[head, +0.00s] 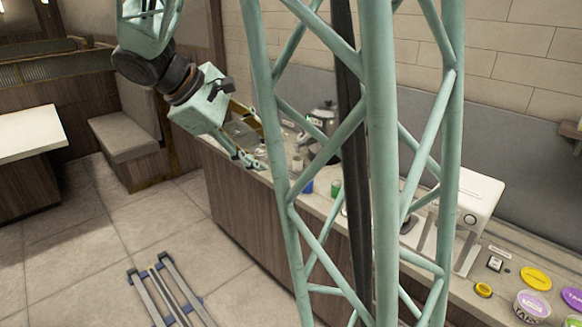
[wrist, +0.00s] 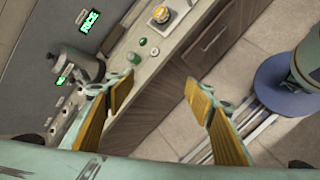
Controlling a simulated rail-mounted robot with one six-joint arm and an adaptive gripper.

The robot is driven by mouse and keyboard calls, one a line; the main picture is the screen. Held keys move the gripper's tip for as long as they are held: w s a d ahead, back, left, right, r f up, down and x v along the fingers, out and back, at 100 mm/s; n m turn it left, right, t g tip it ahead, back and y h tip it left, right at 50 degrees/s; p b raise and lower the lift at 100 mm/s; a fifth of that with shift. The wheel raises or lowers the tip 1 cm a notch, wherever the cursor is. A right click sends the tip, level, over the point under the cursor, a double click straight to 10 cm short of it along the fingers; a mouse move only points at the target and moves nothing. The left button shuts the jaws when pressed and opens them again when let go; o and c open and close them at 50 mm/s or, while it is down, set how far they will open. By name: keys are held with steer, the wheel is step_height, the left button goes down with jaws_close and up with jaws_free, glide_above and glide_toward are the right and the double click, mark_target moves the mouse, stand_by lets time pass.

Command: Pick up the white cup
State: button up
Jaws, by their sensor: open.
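My gripper (head: 250,150) is open, at the left end of the long counter in the head view. In the wrist view my gripper (wrist: 158,88) shows two yellow-sided fingers spread wide with nothing between them. A small pale cup-like thing (head: 297,163) stands on the counter just right of my gripper in the head view; it may be the white cup, but it is too small to be sure. A blue cup (head: 308,186) and a green cup (head: 335,188) stand farther right. In the wrist view, a small green thing (wrist: 143,41) lies on the counter beyond the fingertips.
A metal pot-like appliance (wrist: 82,62) stands on the counter (wrist: 172,50). A white machine (head: 478,205) and several coloured lids, one yellow (head: 536,278), are at the right. My lattice column hides part of the counter. A bench (head: 125,135) and table (head: 30,135) stand left; the floor between is open.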

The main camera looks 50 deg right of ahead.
steer(key=w+d+f+n+h, duration=0.2)
steer(key=w+d+f, duration=0.3)
steer(key=d, duration=0.4)
steer(key=w+d+f+n+g+h+p, duration=0.1)
steer(key=w+d+f+n+h, duration=0.15)
steer(key=w+d, duration=0.5)
steer(key=w+d+f+n+h, duration=0.2)
steer(key=w+d+f, duration=0.25)
steer(key=d, duration=0.55)
steer(key=w+d+f+n+t+h, duration=0.1)
steer(key=w+d+f+n, duration=0.1)
steer(key=f, duration=0.6)
steer(key=w+d+f+n+t+h+p, duration=0.1)
steer(key=w+d+f+n, duration=0.2)
steer(key=d+f, duration=0.4)
steer(key=w+d+f+n+t+h, duration=0.1)
steer(key=w+d+f+n+t, duration=0.1)
steer(key=w+d+f, duration=0.3)
step_height(320, 180, down, 4)
steer(key=shift+f+n+h+p, duration=0.25)
steer(key=shift+p, duration=0.1)
steer(key=shift+d, duration=0.15)
steer(key=shift+w+d, duration=0.2)
steer(key=shift+d, duration=3.95)
steer(key=shift+d, duration=0.15)
steer(key=shift+d, duration=2.45)
